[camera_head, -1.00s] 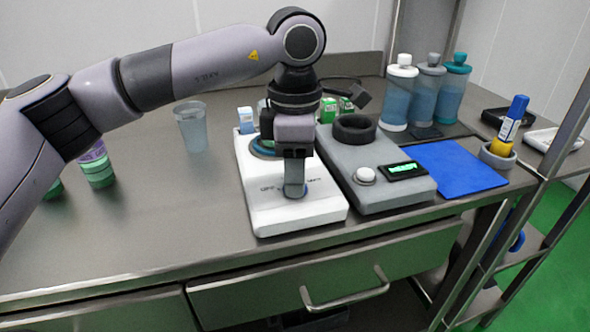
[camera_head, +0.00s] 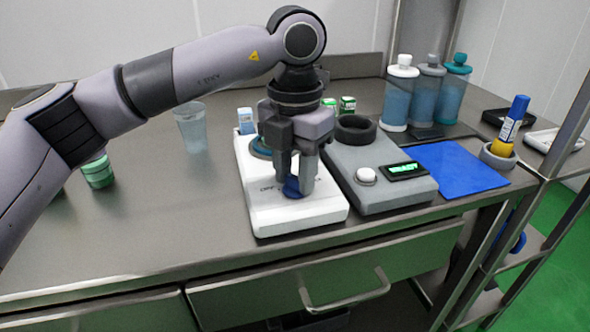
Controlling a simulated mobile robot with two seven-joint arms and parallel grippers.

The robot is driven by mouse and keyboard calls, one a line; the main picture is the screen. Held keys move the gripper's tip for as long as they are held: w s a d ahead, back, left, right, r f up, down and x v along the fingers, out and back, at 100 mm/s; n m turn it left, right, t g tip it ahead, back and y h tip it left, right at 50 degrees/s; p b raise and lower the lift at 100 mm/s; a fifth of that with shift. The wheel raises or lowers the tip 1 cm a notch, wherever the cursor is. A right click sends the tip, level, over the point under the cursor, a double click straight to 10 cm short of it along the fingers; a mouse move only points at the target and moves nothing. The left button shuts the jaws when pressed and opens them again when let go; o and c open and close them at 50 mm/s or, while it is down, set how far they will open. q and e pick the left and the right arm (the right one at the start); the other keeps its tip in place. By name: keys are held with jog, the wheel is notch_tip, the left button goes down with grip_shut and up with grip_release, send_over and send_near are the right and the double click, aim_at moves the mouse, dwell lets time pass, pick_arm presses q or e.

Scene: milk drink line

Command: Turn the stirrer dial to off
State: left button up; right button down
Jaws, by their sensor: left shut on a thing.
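The stirrer (camera_head: 310,216) is a white box on the metal bench, with printed marks around its dial; the start of "OFF" shows left of the dial. The blue dial (camera_head: 292,188) is on its front top face, partly hidden by my fingers. My left gripper (camera_head: 293,186) points down from above and is shut on the dial, one finger on each side. Which way the dial points is hard to tell. My right gripper is not in view.
A grey device (camera_head: 395,190) with a white knob and a lit display stands close on the right. A blue mat (camera_head: 455,168), several bottles (camera_head: 398,95) and a pen holder (camera_head: 498,157) are farther right. A clear cup (camera_head: 191,130) and green-lidded jar (camera_head: 98,172) stand left.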

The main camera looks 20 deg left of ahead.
aim_at(295, 177)
pick_arm(q)
jog(key=shift+n, duration=2.3)
jog(key=o, duration=1)
jog(key=shift+o, duration=0.2)
notch_tip(295, 177, up, 7)
jog(key=shift+r+p, duration=0.15)
jog(key=shift+p, duration=0.15)
